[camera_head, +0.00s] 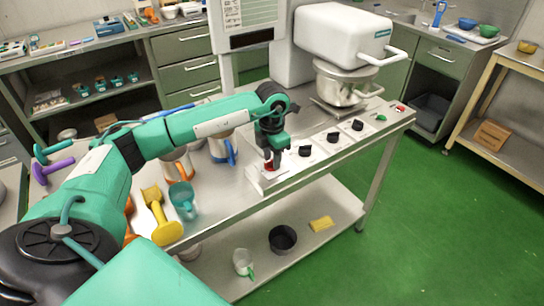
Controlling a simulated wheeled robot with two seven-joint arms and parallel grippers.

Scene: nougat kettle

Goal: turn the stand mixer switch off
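The white stand mixer (340,36) stands on the steel table at the upper right, with a metal bowl (340,86) under its head. A row of small control boxes lies along the table's front edge. Several carry black knobs, such as one (305,151) just right of my gripper. A green control (381,118) and a red one (400,108) sit at the right end. My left gripper (273,160) points down over the leftmost box, at a red part (268,166) that it largely hides. I cannot tell whether it touches it, or which control is the mixer's switch. My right gripper is not in view.
On the table (225,190) left of the gripper stand mugs, a teal cup (183,200) and a yellow scoop (160,215). The lower shelf holds a black bowl (283,239) and a yellow block (321,224). The green floor at right is clear.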

